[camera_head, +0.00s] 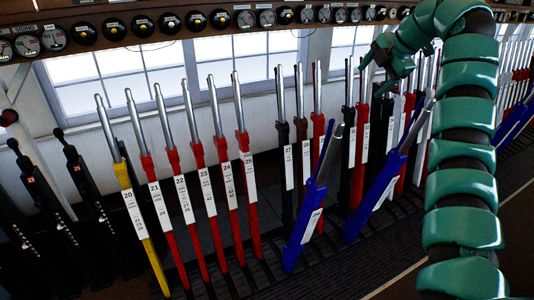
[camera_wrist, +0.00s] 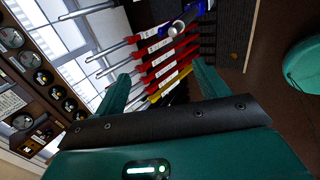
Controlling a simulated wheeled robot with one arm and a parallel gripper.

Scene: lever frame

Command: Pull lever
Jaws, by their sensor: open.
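A row of numbered levers with steel handles stands in a frame. A yellow lever (camera_head: 133,207) marked 20 is at the left, followed by several red levers (camera_head: 206,186). Two blue levers (camera_head: 306,215) (camera_head: 380,192) lean forward out of the row. My gripper (camera_head: 376,62) is at the upper right, above the right part of the row, open, with no lever seen in its grip. In the wrist view, red levers (camera_wrist: 160,62) and a blue lever (camera_wrist: 205,8) show beyond the open fingers (camera_wrist: 163,84). A round steel handle end (camera_wrist: 177,28) points towards the camera.
A wooden shelf (camera_head: 150,32) with several round dials runs along the top, with windows (camera_head: 120,68) behind the levers. Black levers (camera_head: 85,180) stand at the far left. My arm covers part of the right side. Dark floor lies open in front of the frame.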

